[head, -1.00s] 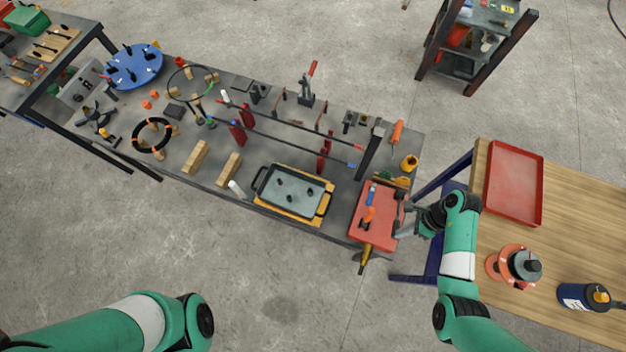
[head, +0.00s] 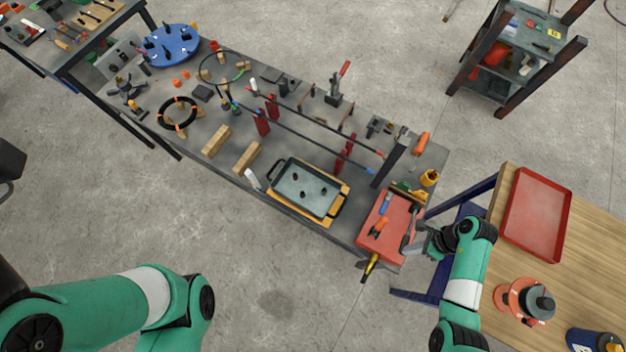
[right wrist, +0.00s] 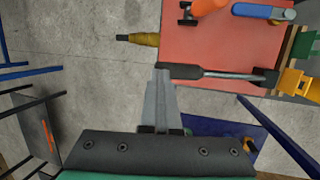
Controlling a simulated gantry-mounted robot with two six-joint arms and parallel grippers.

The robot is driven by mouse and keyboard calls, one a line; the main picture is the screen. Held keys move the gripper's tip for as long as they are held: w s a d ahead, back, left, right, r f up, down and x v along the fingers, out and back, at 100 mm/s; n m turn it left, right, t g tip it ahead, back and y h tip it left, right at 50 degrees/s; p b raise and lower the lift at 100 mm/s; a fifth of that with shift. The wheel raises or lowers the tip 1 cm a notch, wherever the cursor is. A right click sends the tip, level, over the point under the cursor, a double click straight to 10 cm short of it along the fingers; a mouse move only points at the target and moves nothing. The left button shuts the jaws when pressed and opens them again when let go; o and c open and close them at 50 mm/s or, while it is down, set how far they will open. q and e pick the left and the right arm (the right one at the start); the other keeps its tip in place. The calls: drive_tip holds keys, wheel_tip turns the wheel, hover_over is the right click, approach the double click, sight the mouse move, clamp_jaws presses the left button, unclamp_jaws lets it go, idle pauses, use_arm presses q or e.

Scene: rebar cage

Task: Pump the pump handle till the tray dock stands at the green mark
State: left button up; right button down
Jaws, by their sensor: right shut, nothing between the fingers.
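A black lever with a grey rod and a dark grip, which looks like the pump handle (right wrist: 225,74), lies along the edge of a red block in the right wrist view. It also shows in the head view (head: 409,229). My right gripper (right wrist: 162,84) is shut and empty, its tips close beside the grip end; I cannot tell whether they touch it. In the head view the right gripper (head: 413,247) is at the bench's right end. A grey tray with dark handles (head: 333,211) sits on a yellow-orange base, possibly the tray dock. I cannot make out the green mark surely. My left gripper is out of view.
The red block (head: 374,241) carries orange and blue handled tools, and a yellow-handled tool (head: 370,266) sticks out beyond the bench edge. A dark post (head: 389,163) stands behind it. A wooden table with a red tray (head: 538,214) is to the right. Open floor lies in front.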

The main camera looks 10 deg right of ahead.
drive_tip(key=shift+s+a+f+b, duration=0.15)
drive_tip(key=shift+f+b, duration=0.15)
drive_tip(key=shift+f, duration=0.25)
drive_tip(key=shift+s+a+f+b, duration=0.1)
drive_tip(key=shift+s+f+b, duration=0.05)
drive_tip(key=shift+f+b, duration=0.5)
drive_tip(key=shift+a+f+b, duration=0.1)
drive_tip(key=shift+f+b, duration=0.45)
drive_tip(key=shift+f, duration=0.2)
